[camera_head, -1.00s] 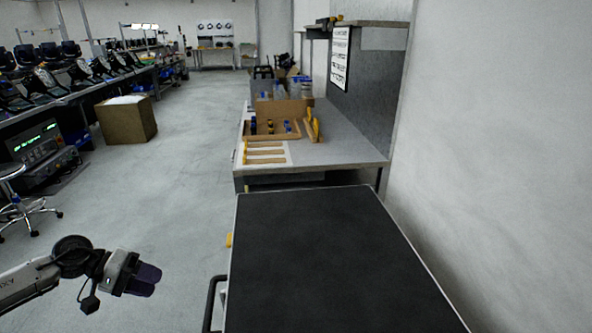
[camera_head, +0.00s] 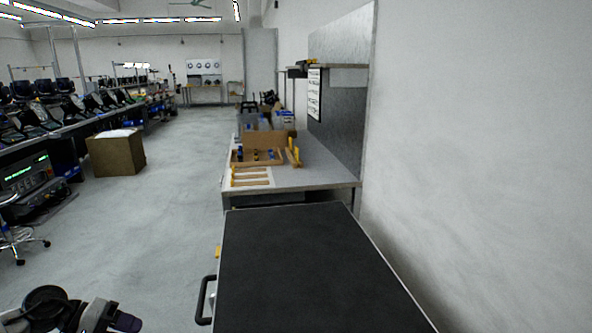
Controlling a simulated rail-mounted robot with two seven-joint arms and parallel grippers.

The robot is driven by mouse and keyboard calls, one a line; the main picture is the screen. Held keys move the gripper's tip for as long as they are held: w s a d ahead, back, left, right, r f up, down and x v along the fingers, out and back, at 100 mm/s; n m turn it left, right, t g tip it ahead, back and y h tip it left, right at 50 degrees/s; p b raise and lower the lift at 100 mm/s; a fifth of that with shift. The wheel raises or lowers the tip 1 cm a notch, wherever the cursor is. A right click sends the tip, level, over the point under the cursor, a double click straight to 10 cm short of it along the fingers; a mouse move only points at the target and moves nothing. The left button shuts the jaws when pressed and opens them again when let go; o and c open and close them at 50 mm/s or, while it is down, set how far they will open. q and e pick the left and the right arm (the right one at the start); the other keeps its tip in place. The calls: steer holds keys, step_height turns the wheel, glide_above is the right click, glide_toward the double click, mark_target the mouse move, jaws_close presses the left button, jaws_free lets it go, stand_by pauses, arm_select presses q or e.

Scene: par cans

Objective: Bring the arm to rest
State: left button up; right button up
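My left gripper (camera_head: 118,320) shows at the bottom left edge of the head view, over the open floor and left of the black-topped cart. Its fingers are dark and partly cut off by the lower edge, so whether they are apart or together does not show. Nothing can be made out in it. My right gripper is not in view.
A cart with a bare black top (camera_head: 305,270) and a side handle (camera_head: 206,300) stands in front. Behind it is a grey workbench (camera_head: 325,176) with a wooden tray (camera_head: 258,158). A cardboard box (camera_head: 117,155) stands on the floor. A white wall rises at right.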

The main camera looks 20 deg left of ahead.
arm_select(q)
steer(key=w+a+r+n+t+y, duration=0.4)
steer(key=w+r+n+t+y, duration=0.15)
steer(key=n, duration=1.25)
steer(key=w+a+r+n+t+y, duration=0.45)
steer(key=n+t+y, duration=0.25)
steer(key=n, duration=1)
steer(key=s+d+f+n+g+y+p, duration=0.5)
steer(key=s+d+f+n+g+p, duration=0.5)
steer(key=n, duration=1.3)
steer(key=s+d+n+g+h+p, duration=0.45)
steer(key=s+d+h+p, duration=0.55)
steer(key=s+d, duration=1.35)
step_height(320, 180, up, 37)
steer(key=d+y+p, duration=0.1)
steer(key=y+p, duration=0.1)
steer(key=p, duration=3.7)
steer(key=shift+w+d+p, duration=0.15)
steer(key=shift+w+p, duration=0.15)
steer(key=shift+p, duration=0.1)
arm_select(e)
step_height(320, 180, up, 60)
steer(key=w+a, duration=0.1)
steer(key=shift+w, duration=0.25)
